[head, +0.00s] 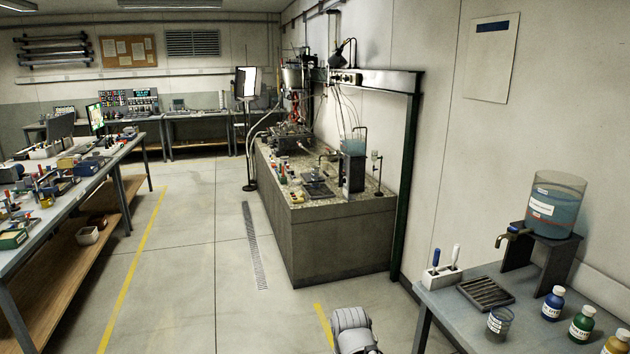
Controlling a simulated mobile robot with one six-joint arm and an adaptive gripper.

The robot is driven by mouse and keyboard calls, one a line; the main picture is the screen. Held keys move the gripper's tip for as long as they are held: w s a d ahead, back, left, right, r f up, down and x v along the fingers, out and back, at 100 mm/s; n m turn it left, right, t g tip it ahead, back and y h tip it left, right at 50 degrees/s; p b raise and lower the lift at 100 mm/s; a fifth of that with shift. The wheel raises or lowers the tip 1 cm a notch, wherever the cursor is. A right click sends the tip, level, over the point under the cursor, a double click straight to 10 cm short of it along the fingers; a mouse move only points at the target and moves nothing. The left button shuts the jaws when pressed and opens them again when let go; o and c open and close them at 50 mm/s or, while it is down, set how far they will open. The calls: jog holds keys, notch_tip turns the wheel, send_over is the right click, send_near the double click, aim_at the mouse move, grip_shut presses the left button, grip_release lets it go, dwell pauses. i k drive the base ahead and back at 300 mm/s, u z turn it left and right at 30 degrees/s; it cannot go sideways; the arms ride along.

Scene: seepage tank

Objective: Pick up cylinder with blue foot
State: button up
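I cannot make out a cylinder with a blue foot for certain in the head view. Small upright items on the stone-topped bench (330,238) and on the long left workbench (62,212) are too small to tell apart. A grey rounded part of my own arm shows at the bottom edge, right of centre. My gripper is not in view.
The right table (462,318) holds a clear tank (556,204) with a tap on a dark stand, a beaker (499,322), a drain tray (486,293), a white holder (440,277) and several capped bottles. Open floor (185,260) lies between the benches.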

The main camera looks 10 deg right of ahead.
aim_at(315, 177)
jog(key=z, duration=0.25)
jog(key=i, duration=4.45)
jog(key=z, duration=0.05)
